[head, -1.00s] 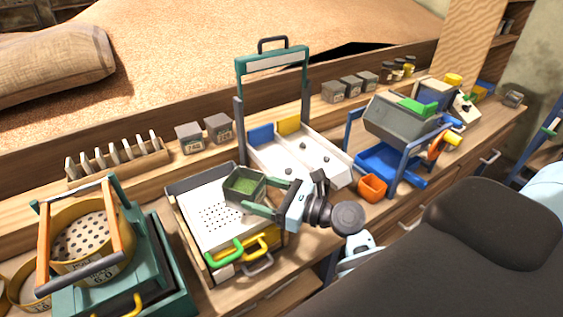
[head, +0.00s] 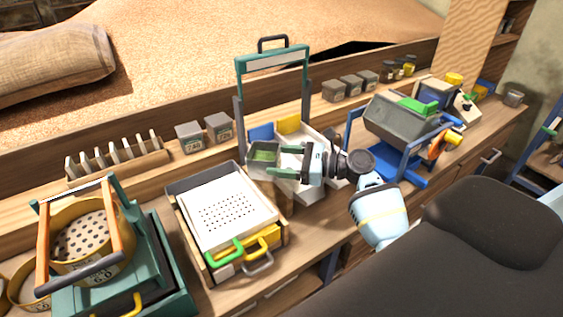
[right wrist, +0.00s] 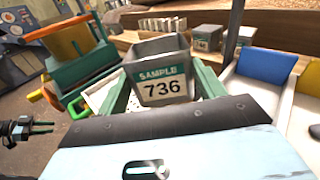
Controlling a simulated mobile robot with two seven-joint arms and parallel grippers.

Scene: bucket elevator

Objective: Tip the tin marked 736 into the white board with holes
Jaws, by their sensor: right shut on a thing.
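The grey tin marked 736 (right wrist: 161,84) is between the fingers of my right gripper (head: 279,163), which is shut on it. The tin (head: 263,172) looks upright in the head view, with green stuff inside. It is up and to the right of the white board with holes (head: 226,213), in front of the white trays. The board lies in a grey-edged frame, and its holes show no grains. In the right wrist view, part of the board shows behind the tin.
White trays with blue and yellow blocks (head: 312,150) stand under a green-topped frame (head: 272,60). A teal sieve stand (head: 90,250) is left of the board. Other labelled tins (head: 190,137) stand behind. A blue-framed hopper (head: 400,120) is to the right.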

